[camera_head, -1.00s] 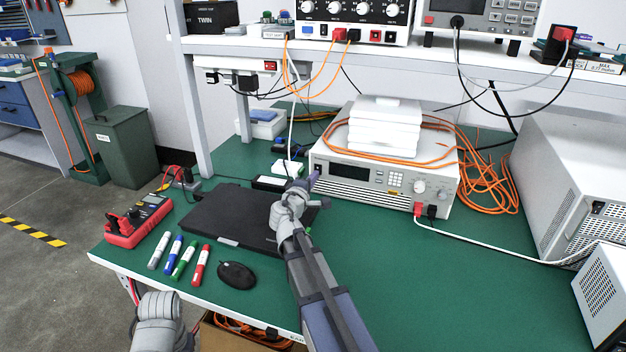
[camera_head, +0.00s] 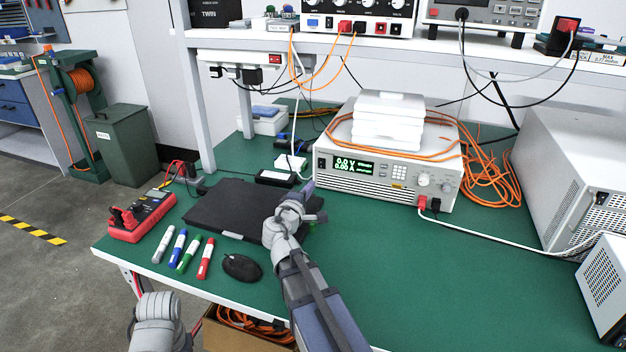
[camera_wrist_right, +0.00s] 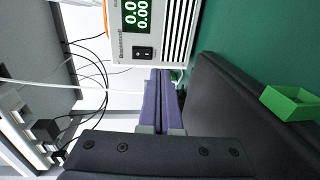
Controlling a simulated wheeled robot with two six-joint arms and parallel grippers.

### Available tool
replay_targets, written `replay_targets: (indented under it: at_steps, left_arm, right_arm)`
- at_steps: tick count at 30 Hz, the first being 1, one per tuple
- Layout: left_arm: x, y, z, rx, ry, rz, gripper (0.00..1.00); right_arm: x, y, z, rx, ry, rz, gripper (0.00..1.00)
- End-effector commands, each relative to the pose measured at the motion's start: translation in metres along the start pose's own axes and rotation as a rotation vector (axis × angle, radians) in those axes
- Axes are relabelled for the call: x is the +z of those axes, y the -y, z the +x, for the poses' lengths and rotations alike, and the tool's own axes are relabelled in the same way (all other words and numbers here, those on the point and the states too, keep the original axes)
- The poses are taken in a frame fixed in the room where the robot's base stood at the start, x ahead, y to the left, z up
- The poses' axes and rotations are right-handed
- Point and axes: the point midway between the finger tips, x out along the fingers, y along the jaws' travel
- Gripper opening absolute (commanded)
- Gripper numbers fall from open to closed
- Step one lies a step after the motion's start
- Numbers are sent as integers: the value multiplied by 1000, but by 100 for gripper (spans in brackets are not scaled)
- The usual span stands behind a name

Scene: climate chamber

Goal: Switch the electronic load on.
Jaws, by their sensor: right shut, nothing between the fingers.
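The electronic load (camera_head: 388,178) is the pale bench instrument on the green bench. Its display (camera_head: 353,164) is lit green and reads 0.0 V and 0.00 A. In the right wrist view the electronic load (camera_wrist_right: 177,30) shows its lit display (camera_wrist_right: 137,14) and a black rocker switch (camera_wrist_right: 144,53) on its front. My right gripper (camera_head: 309,187) is shut and empty, just in front of the load's lower left corner. In the wrist view its purple fingers (camera_wrist_right: 162,84) lie together, below the switch and apart from it. My left arm shows at the bottom, but its gripper is out of frame.
A closed black laptop (camera_head: 222,209) lies under and left of my right arm. A black mouse (camera_head: 241,267), several markers (camera_head: 188,252) and a red multimeter (camera_head: 140,217) lie nearby. Orange cable (camera_head: 490,180) coils right of the load. The bench front right is clear.

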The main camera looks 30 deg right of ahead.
Motion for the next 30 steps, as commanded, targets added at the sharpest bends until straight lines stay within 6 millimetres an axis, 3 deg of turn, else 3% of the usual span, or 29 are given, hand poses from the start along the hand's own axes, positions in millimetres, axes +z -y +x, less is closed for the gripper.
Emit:
replay_targets:
  at_steps: [3,10,30]
  left_arm:
    - [0,0,4,-1,0,1,0]
    - [-1,-1,7,-1,0,1,0]
    - [-1,-1,8,-2,0,1,0]
  right_arm:
    - [2,8,-28,1,-3,0,0]
    - [1,14,-56,1,-2,-1,0]
    - [0,15,-64,1,-1,-1,0]
